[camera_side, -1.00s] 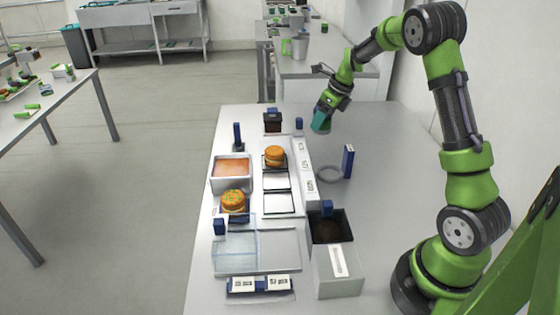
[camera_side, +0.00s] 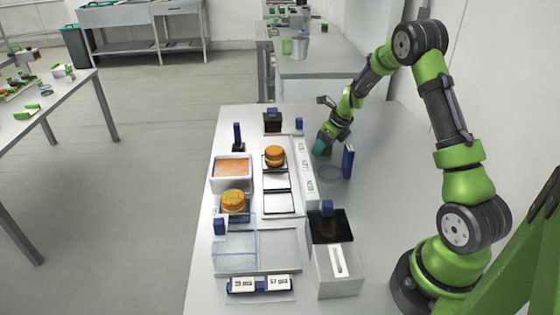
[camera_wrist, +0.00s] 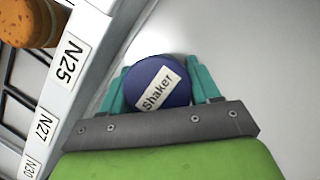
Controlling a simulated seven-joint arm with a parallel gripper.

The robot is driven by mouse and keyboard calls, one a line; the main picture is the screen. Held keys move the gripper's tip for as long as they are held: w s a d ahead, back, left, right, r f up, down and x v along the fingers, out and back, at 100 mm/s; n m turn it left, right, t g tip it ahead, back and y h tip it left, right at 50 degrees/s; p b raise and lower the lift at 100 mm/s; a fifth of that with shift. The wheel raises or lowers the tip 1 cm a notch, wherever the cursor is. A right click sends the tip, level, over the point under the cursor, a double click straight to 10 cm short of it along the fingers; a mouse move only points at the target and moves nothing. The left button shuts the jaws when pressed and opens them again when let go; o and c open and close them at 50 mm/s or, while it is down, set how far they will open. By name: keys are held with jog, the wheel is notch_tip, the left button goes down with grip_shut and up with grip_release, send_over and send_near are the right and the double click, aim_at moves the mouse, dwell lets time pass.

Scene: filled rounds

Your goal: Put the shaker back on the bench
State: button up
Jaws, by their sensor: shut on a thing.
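The shaker (camera_wrist: 150,72), with a round dark blue top and a white label reading "Shaker", sits between the teal fingers of my gripper in the wrist view. My gripper (camera_side: 321,147) is shut on it, a finger on each side. In the side view the fingers hide most of the shaker, and I cannot tell whether its base touches the bench (camera_side: 385,185). My gripper is low over the right half of the bench, just behind a flat grey ring (camera_side: 329,173).
A blue upright block (camera_side: 348,161) stands right of the ring. A white label strip (camera_side: 307,170) runs along the left, with patty-like rounds (camera_side: 274,156) and black-framed squares (camera_side: 279,203) beyond it. A grey box (camera_side: 337,268) stands nearer. The bench's right side is mostly clear.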

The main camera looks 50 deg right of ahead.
jog(key=shift+f, duration=0.1)
jog(key=o, duration=1.1)
